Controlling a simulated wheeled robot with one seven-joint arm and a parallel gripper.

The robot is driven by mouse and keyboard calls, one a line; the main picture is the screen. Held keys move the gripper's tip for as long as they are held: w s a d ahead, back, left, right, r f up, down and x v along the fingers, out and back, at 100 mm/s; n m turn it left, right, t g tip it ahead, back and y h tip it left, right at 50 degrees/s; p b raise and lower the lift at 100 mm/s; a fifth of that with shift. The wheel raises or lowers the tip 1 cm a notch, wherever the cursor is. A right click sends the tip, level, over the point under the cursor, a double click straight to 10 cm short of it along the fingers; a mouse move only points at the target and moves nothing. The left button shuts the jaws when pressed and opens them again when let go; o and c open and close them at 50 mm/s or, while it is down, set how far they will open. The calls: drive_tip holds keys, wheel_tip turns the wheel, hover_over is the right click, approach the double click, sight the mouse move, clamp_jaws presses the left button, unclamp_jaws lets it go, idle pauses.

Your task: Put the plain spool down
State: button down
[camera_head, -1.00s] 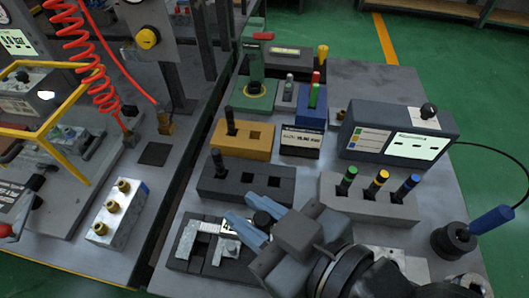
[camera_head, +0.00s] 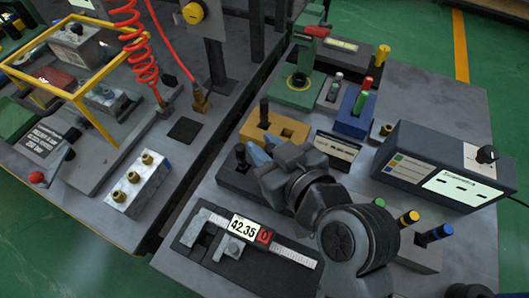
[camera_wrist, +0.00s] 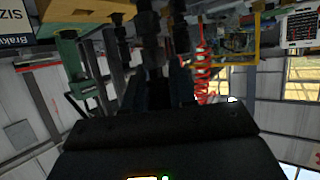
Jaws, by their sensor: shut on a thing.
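In the head view my gripper (camera_head: 262,153) is at the dark grey block (camera_head: 236,180), its blue-grey fingers over the part right of a standing black spool (camera_head: 240,153). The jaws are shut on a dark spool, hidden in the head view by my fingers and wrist. In the wrist view a dark upright shape (camera_wrist: 157,92) shows between the dark fingers, poorly lit. I cannot tell whether the held spool is in a hole. The yellow block (camera_head: 290,132) behind has another black spool (camera_head: 264,112) in its left hole.
A caliper (camera_head: 285,252) lies on a dark tray in front. A light grey block (camera_head: 425,258) holds spools with green, yellow and blue tops at right. A grey box (camera_head: 425,150) with a lit panel stands behind it. A small display (camera_head: 337,150) stands beside the yellow block.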

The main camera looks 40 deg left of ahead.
drive_tip(key=shift+w+a+f, duration=0.25)
drive_tip(key=shift+a+f, duration=0.15)
drive_tip(key=shift+f, duration=1.85)
drive_tip(key=shift+f, duration=0.15)
drive_tip(key=c, duration=1.2)
unclamp_jaws()
drive_tip(key=shift+r, duration=0.25)
drive_tip(key=b+v, duration=0.1)
drive_tip(key=v, duration=0.6)
drive_tip(key=shift+s+d, duration=0.15)
drive_tip(key=shift+d, duration=0.1)
